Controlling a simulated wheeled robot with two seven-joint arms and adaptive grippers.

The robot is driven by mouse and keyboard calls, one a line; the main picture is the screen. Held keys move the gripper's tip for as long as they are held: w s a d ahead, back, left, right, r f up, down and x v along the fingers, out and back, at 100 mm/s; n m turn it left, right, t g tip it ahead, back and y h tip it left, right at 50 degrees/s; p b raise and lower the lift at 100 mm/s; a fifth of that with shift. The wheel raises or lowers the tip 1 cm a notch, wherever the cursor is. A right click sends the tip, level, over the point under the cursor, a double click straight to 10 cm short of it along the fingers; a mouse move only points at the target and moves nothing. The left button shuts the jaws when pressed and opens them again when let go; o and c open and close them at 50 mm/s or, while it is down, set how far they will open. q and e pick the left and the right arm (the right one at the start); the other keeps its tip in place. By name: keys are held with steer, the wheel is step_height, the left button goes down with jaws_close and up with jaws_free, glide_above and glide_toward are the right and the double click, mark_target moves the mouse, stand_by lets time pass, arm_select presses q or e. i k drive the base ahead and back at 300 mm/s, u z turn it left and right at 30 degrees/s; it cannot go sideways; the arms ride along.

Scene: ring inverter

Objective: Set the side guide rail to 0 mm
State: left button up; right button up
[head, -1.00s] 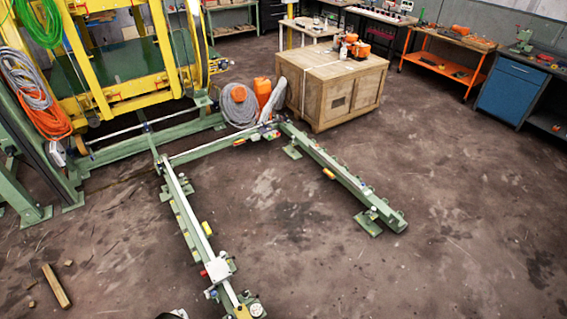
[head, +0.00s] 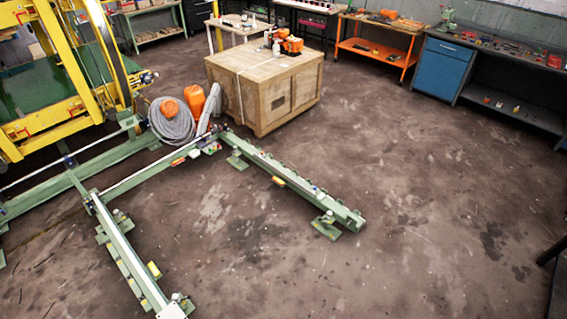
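Green floor rails make a U-shaped frame in the head view. The near rail (head: 122,245) runs from the left middle down to the bottom edge, with a white block (head: 172,311) on it at the bottom. A cross rail (head: 150,172) with a bright rod joins it to the far rail (head: 290,178), which ends at a foot plate at right. I cannot tell which of these is the side guide rail, and no scale or setting is readable. Neither of my grippers is in view.
A wooden crate (head: 264,90), grey hose coil (head: 172,123) and orange containers (head: 194,102) stand behind the rails. A yellow frame (head: 50,110) is at left. Benches and a blue cabinet (head: 440,72) line the back. The floor at right (head: 420,200) is clear.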

mark_target(311, 193)
steer(key=i, duration=1.1)
steer(key=u, duration=0.2)
